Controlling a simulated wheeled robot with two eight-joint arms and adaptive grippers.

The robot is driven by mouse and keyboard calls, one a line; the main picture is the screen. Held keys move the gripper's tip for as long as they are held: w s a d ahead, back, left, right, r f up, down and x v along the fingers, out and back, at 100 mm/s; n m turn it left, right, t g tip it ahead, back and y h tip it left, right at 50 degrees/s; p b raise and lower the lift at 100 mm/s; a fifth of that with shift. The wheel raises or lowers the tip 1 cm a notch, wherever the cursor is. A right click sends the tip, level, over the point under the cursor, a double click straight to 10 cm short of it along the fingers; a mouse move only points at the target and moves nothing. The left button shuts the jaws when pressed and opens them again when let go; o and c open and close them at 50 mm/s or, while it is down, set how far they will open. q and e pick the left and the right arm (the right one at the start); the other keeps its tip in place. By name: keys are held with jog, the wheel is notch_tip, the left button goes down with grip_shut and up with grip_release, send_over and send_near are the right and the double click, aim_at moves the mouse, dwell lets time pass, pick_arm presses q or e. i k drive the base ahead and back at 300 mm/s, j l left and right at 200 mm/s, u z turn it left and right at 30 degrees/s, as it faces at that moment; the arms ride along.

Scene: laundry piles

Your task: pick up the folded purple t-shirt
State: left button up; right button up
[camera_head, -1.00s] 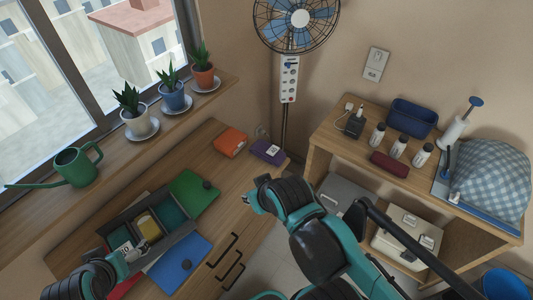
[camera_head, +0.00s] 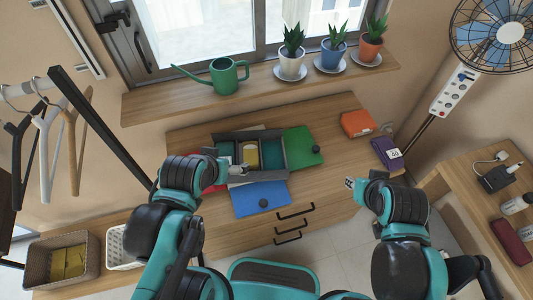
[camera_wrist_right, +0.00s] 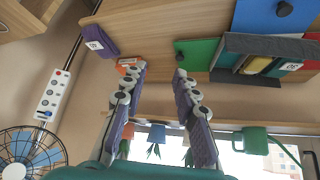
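The folded purple t-shirt (camera_head: 386,152), with a white tag, lies at the right end of the wooden dresser top, in front of the folded orange cloth. In the right wrist view the purple t-shirt (camera_wrist_right: 99,41) is at the upper left, beyond the fingers. My right gripper (camera_head: 350,183) is near the dresser's front right edge, left of and nearer than the t-shirt, not touching it. In the wrist view my right gripper (camera_wrist_right: 157,70) has its fingers apart with nothing between them. My left gripper (camera_head: 240,170) is beside the grey organizer; its fingers are too small to judge.
A grey organizer (camera_head: 285,153) holds folded cloths, with green (camera_head: 299,146) and blue (camera_head: 258,199) pieces beside it. The orange cloth (camera_head: 357,123) sits behind the t-shirt. Potted plants and a green watering can (camera_head: 225,77) stand on the sill. A fan stand (camera_head: 418,137) rises right of the dresser.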

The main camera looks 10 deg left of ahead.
aim_at(391, 158)
jog(key=l+u, duration=0.35)
jog(key=l, duration=0.35)
jog(key=k+l+u, duration=0.1)
jog(key=l+u, duration=0.25)
jog(key=l, duration=0.3)
